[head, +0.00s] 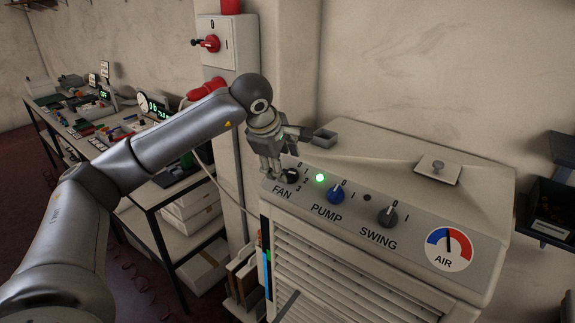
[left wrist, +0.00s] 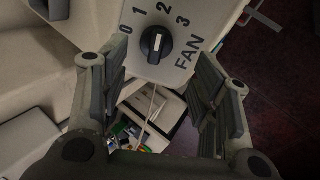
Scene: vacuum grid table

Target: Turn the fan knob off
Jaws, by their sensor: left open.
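The fan knob (head: 291,176) is a dark round knob at the left end of the cooler's sloped panel. In the head view it is partly hidden by my left gripper (head: 272,168). In the left wrist view the knob (left wrist: 156,44) shows whole, with the figures 0 to 3 around it and FAN beside it. Its white mark points roughly towards the 2. My left gripper (left wrist: 160,75) is open and empty, its fingers spread to either side below the knob in that picture. My right gripper is not in view.
A red wall switch (head: 212,43) is above. A cluttered bench (head: 150,218) stands at the left.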

